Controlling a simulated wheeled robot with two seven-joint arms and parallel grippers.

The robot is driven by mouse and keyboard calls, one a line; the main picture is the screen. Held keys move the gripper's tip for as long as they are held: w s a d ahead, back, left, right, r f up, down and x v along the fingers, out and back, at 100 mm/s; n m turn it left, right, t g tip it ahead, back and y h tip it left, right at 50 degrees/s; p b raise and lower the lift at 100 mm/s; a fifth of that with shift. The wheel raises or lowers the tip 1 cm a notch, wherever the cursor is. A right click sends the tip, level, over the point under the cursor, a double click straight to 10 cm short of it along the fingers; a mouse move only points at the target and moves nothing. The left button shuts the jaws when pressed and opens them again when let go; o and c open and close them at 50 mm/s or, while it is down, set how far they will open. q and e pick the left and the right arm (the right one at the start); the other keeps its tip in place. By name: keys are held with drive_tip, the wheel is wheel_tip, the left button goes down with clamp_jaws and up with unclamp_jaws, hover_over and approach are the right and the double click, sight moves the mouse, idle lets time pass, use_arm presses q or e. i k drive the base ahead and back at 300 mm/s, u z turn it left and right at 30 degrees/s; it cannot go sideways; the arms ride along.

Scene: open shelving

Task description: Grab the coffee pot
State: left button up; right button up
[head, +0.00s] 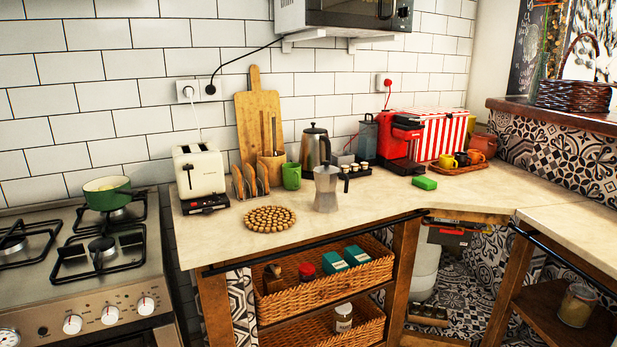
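A silver moka-style coffee pot (326,188) with a dark handle stands upright near the middle of the cream counter (370,205), close to its front edge. A taller steel pot or kettle (315,147) with a dark handle stands behind it, by the tiled wall. Neither of my grippers shows in the head view, so whether they are open or shut is hidden.
A white toaster (200,172), a green mug (291,176), a round cork trivet (269,219) and small cups on a black stand (354,171) surround the pot. A red coffee machine (400,140) stands right. The counter in front right is clear. A gas stove (90,270) is left.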

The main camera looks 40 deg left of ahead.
sight(326, 176)
drive_tip(key=u, duration=0.9)
drive_tip(key=i, duration=1)
drive_tip(key=u, duration=1)
